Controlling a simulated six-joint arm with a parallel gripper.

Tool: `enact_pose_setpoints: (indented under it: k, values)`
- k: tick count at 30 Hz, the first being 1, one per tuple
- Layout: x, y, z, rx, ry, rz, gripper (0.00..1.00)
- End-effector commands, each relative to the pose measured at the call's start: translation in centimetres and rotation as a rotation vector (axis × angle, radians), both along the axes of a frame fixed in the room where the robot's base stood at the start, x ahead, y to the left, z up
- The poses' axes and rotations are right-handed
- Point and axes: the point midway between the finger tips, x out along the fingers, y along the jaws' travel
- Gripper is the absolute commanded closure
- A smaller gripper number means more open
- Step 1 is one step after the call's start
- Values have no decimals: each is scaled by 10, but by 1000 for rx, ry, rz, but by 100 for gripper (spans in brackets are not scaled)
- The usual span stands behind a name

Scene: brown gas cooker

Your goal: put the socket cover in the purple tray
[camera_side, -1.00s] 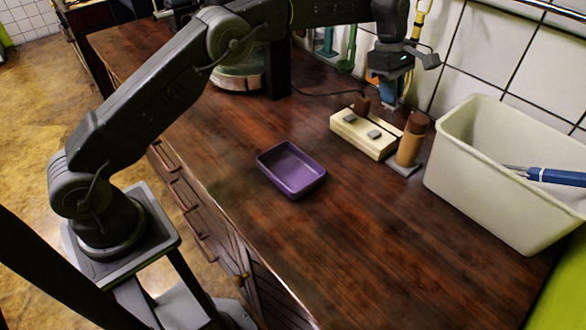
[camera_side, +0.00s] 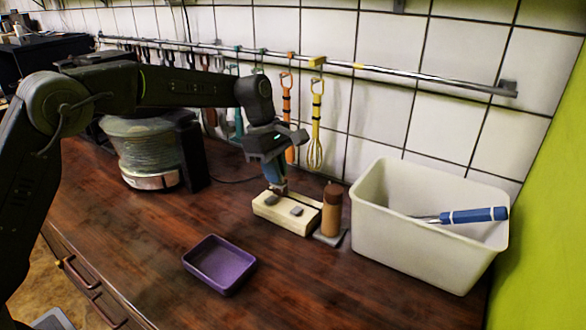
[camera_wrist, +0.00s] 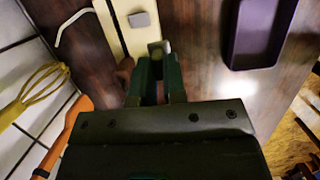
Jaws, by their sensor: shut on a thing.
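The purple tray (camera_side: 219,264) sits empty on the brown worktop, left of and in front of the cream socket block (camera_side: 287,212). It also shows at the upper right of the wrist view (camera_wrist: 262,30). My gripper (camera_side: 278,188) points down at the block's back-left part, its fingers close together. In the wrist view a small grey piece (camera_wrist: 158,47), apparently the socket cover, is between the fingertips (camera_wrist: 158,58). Another grey square (camera_wrist: 140,19) lies just beyond it. I cannot tell whether the held piece is clear of the block.
A brown cylinder (camera_side: 331,210) on a grey base stands right of the block. A white bin (camera_side: 420,245) with a blue-handled tool (camera_side: 473,215) is further right. Utensils hang from a rail (camera_side: 300,58) behind. The worktop between block and tray is clear.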

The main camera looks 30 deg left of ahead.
Motion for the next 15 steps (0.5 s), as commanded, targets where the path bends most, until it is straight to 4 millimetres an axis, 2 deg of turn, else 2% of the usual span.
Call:
enact_pose_setpoints:
  k: [1,6,15]
  values:
    - [-14,4,3,-1,0,1,100]
    - [-59,15,3,0,-1,2,100]
    - [-138,29,-10,5,0,3,100]
